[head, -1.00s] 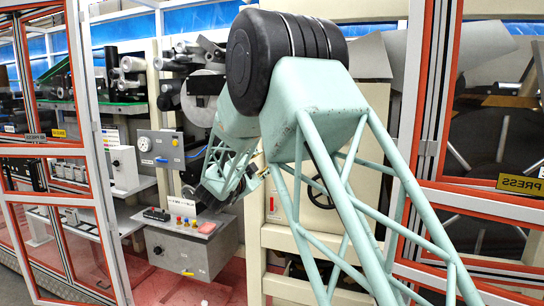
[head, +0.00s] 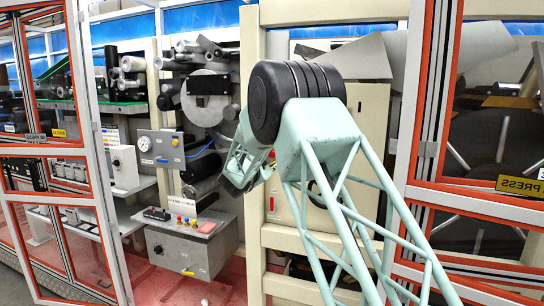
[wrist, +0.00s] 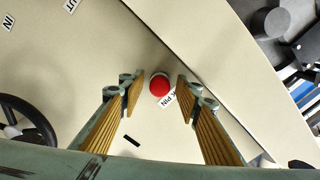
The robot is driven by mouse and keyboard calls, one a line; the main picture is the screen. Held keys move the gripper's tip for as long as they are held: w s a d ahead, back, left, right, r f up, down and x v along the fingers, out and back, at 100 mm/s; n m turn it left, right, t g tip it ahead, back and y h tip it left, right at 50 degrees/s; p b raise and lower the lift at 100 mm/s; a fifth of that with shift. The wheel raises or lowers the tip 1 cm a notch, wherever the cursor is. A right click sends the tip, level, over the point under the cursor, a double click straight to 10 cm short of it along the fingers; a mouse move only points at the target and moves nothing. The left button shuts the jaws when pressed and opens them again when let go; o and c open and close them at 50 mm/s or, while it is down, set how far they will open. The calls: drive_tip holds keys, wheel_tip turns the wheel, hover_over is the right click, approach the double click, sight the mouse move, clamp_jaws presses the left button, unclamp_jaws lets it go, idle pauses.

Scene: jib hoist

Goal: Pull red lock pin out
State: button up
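The red lock pin (wrist: 160,86) shows in the wrist view as a round red knob on a beige panel (wrist: 185,35), with a label ending in "PIN" (wrist: 168,101) beside it. My gripper (wrist: 159,92) is open, with its two yellow-padded fingers apart on the left and right of the knob. The knob appears between the fingertips, and I see no contact. How far the tips are from the panel is hard to tell.
A black handwheel (wrist: 25,125) is at the left of the wrist view. Labels "IN" (wrist: 8,22) and "OUT" (wrist: 71,5) are on the panel. In the head view, a grey control box (head: 190,250) with buttons stands to the left, and an orange-framed door (head: 425,150) to the right.

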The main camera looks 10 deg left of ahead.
drive_tip(key=shift+w+d, duration=0.1)
drive_tip(key=shift+w, duration=0.1)
drive_tip(key=shift+c, duration=0.4)
clamp_jaws()
drive_tip(key=shift+b+v, duration=0.85)
drive_tip(key=shift+v, duration=0.55)
drive_tip(key=shift+f, duration=0.1)
drive_tip(key=shift+c, duration=1.9)
unclamp_jaws()
drive_tip(key=o, duration=0.5)
drive_tip(key=shift+s, duration=0.2)
drive_tip(key=shift+c, duration=0.2)
drive_tip(key=v, duration=1.2)
